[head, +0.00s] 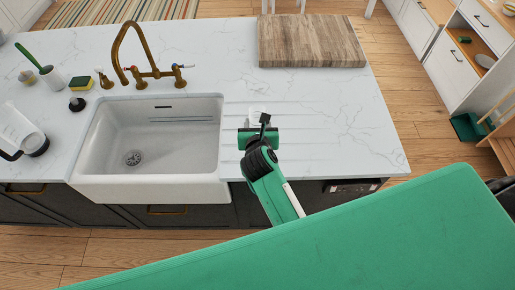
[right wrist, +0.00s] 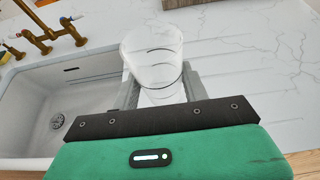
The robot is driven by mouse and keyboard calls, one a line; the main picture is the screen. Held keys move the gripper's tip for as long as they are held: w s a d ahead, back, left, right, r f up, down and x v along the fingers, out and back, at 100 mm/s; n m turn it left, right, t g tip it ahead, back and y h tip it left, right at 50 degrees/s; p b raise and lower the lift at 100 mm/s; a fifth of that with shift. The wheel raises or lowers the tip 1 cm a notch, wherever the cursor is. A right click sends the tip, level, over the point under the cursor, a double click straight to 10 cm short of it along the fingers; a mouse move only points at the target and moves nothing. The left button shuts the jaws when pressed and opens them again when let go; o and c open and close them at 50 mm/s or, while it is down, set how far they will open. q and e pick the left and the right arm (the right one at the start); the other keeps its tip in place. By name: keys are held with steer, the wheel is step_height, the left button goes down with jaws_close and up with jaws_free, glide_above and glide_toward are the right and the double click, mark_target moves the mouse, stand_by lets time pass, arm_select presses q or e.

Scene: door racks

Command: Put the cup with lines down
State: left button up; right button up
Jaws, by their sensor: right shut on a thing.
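The cup with lines (right wrist: 152,45) is white with thin dark curved lines around it. In the right wrist view it sits between the fingers of my right gripper (right wrist: 160,88), which is shut on it. In the head view only a small white part of the cup (head: 257,111) shows beyond my right gripper (head: 258,124). The gripper is over the white marble counter (head: 330,115), just right of the sink, by the drain grooves. I cannot tell whether the cup touches the counter. My left gripper is not in view.
The white sink (head: 150,140) with a brass faucet (head: 140,60) is left of the gripper. A wooden board (head: 310,42) lies at the counter's back right. A glass jug (head: 22,130), a sponge (head: 104,79) and a brush (head: 42,68) stand on the left. The counter's right part is clear.

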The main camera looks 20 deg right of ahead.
steer(key=shift+f+b, duration=5.75)
steer(key=shift+f, duration=0.9)
steer(key=shift+f, duration=0.2)
steer(key=o, duration=1)
steer(key=shift+r, duration=0.1)
